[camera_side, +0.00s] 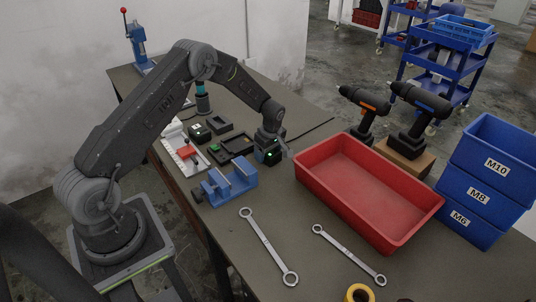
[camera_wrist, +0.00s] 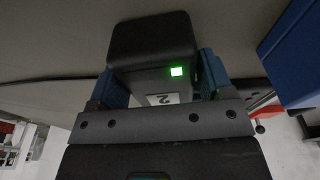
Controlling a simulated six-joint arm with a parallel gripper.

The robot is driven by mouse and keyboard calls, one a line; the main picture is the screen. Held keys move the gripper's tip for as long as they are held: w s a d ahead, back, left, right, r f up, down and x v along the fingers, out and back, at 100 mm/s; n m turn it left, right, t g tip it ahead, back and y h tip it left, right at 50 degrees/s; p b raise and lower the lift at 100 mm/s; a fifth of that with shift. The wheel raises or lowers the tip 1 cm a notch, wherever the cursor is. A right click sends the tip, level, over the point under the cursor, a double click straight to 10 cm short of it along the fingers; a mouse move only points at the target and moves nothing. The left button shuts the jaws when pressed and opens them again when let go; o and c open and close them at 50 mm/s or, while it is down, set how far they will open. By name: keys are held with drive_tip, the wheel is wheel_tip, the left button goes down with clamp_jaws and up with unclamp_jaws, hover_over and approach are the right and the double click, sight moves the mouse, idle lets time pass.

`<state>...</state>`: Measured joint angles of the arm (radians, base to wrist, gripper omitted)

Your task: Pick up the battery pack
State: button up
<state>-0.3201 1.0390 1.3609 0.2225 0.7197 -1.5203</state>
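The battery pack (camera_wrist: 150,45) is a dark block with a lit green light and a white label reading 2. In the wrist view it sits between the two blue fingers of my gripper (camera_wrist: 160,78), which appear closed against its sides. In the side view my gripper (camera_side: 270,142) points down, with the dark battery pack (camera_side: 269,156) and its green light at its tip, behind the blue vise. Whether the pack's underside touches the table is unclear. Another dark block with a green mark (camera_side: 200,133) lies further left.
A blue vise (camera_side: 229,183) stands just in front of my gripper, and a red bin (camera_side: 370,190) to the right. Black frames (camera_side: 232,146) lie to the left. Two wrenches (camera_side: 268,245) lie in front. Drills (camera_side: 362,108) and blue bins (camera_side: 485,180) stand at right.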

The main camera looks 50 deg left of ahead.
drive_tip(key=c, duration=0.8)
drive_tip(key=shift+c, duration=0.2)
drive_tip(key=shift+r, duration=0.15)
